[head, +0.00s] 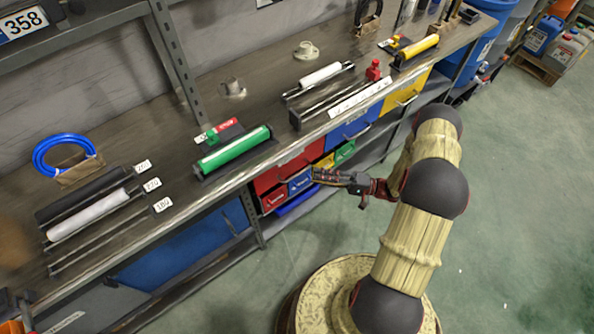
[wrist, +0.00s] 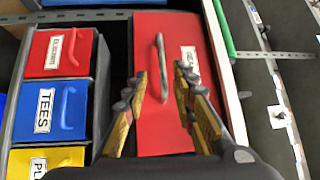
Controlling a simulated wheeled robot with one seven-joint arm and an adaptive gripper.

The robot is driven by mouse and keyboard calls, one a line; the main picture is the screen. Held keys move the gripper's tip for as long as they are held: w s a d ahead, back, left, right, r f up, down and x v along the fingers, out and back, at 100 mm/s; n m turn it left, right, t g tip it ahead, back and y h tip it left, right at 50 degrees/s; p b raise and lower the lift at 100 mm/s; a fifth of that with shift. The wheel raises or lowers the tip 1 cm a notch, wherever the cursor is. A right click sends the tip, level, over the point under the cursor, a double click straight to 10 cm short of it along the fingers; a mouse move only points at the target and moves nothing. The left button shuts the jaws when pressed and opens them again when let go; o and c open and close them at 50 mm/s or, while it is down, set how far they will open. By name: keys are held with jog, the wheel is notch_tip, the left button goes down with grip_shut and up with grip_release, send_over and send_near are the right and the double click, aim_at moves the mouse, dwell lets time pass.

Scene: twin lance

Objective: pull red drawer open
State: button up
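The red drawer (head: 278,174) is in the row under the workbench top, in the middle of the head view. In the wrist view its red front (wrist: 165,125) fills the centre, with a grey bar handle (wrist: 159,60) and a white label. My gripper (wrist: 160,82) is open, its two fingers apart on either side of the lower part of the handle in that view. I cannot tell whether the fingertips touch the drawer front or how deep the handle sits between them. In the head view my gripper (head: 318,175) is in front of the drawer row.
Small red (wrist: 60,52), blue (wrist: 60,110) and yellow (wrist: 45,160) bins sit beside the red drawer in the wrist view. Blue (head: 352,130) and yellow (head: 403,97) drawers are further right. The workbench top (head: 130,135) carries rollers.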

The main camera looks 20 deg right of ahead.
aim_at(299, 173)
jog(key=shift+n, duration=0.5)
jog(key=b+x, duration=0.1)
jog(key=x, duration=0.6)
jog(key=shift+a+r, duration=0.25)
jog(key=shift+a, duration=0.15)
jog(key=shift+c, duration=0.6)
grip_shut()
